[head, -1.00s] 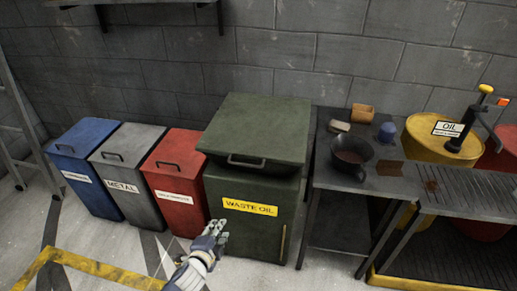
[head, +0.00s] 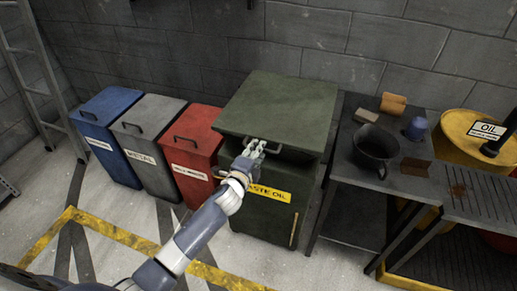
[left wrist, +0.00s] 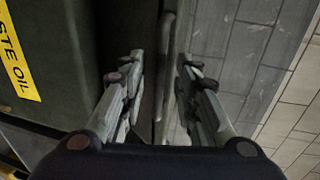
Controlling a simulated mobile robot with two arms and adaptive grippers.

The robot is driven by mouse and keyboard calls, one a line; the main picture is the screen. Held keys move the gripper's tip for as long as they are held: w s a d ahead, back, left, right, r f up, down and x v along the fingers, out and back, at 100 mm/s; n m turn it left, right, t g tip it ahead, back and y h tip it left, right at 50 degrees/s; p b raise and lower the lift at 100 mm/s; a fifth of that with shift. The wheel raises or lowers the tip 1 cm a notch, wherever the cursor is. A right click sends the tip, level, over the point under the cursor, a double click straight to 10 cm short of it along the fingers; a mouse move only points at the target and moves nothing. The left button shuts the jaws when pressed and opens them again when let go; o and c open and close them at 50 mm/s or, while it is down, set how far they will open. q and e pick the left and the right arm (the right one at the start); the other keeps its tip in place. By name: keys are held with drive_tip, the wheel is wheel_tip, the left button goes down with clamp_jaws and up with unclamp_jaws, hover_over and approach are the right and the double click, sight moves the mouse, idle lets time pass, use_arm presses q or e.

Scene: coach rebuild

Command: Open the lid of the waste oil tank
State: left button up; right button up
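The waste oil tank (head: 275,217) is a dark green box with a yellow "WASTE OIL" label, partly covered by my left arm. My left gripper (head: 256,149) is at this handle. In the left wrist view my left gripper (left wrist: 160,68) is open, one finger on either side of the upright-looking handle bar (left wrist: 166,65). I cannot tell whether a finger touches it. The label (left wrist: 15,48) shows at the left there. My right gripper is not in view.
Red (head: 195,143), grey (head: 150,135) and blue (head: 105,122) bins stand left of the tank. A yellow oil drum (head: 465,132) stands farther right. Open floor lies in front.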

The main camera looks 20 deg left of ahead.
use_arm(q)
drive_tip(key=shift+x, duration=1.1)
drive_tip(key=shift+s, duration=0.1)
drive_tip(key=shift+c, duration=0.4)
clamp_jaws()
drive_tip(key=shift+r, duration=0.1)
